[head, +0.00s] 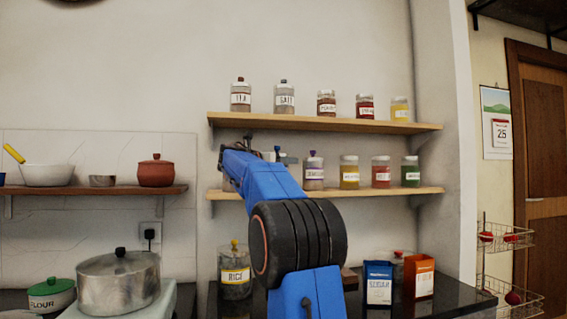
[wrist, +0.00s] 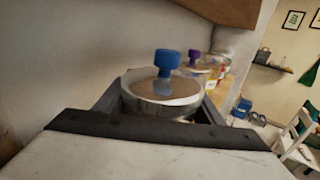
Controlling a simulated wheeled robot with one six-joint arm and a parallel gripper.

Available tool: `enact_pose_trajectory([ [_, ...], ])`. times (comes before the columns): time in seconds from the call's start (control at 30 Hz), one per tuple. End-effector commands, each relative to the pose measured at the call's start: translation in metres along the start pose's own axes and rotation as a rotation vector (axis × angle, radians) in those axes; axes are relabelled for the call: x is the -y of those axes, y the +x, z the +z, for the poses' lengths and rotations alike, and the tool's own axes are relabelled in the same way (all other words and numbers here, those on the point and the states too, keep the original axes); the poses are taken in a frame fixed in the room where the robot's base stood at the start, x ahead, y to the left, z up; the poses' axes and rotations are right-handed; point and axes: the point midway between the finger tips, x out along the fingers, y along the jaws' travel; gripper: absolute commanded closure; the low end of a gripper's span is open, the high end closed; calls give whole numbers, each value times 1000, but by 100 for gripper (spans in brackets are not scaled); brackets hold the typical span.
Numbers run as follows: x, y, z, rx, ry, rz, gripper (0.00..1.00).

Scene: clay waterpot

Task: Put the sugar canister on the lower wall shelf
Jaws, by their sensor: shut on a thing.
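My gripper (wrist: 160,108) is shut on a round canister (wrist: 165,88) with a blue knob on its lid, which I take as the sugar canister. Its label does not show. In the head view my blue arm reaches to the left part of the lower wall shelf (head: 400,191), and the arm hides most of the canister and gripper. The canister looks upright, just left of a purple-knobbed jar (head: 314,172). I cannot tell whether its base touches the shelf board.
Several jars stand on the lower shelf's right part, including a yellow one (head: 349,173) and a green one (head: 411,172). The upper shelf (head: 325,124) with its jars hangs closely above. A rice jar (head: 235,272) and a blue bag (head: 378,284) stand on the dark counter below.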

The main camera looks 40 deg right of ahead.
Motion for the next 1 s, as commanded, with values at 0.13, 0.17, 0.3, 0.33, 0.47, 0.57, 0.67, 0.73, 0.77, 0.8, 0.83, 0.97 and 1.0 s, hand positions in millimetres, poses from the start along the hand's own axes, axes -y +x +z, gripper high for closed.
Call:
enact_pose_trajectory([
  [0.13, 0, 0, -2, 0, 0, 0, 21],
  [0.17, 0, 0, -2, 0, 0, 0, 19],
  [0.3, 0, 0, -2, 0, 0, 0, 19],
  [0.33, 0, 0, -2, 0, 0, 0, 19],
  [0.47, 0, 0, -1, 0, 0, 0, 19],
  [0.57, 0, -4, 2, 0, 0, 1, 19],
  [0.67, -1, -16, 1, 0, -1, 2, 19],
  [0.73, -1, -29, 2, 0, 0, 3, 19],
  [0.77, 0, -35, 2, 0, 0, 3, 19],
  [0.8, -1, -43, 2, 0, 0, 4, 19],
  [0.83, -1, -49, 1, -1, -1, 4, 19],
  [0.97, -1, -75, 1, 0, -1, 3, 19],
  [1.0, -1, -82, 2, 0, -1, 4, 19],
])
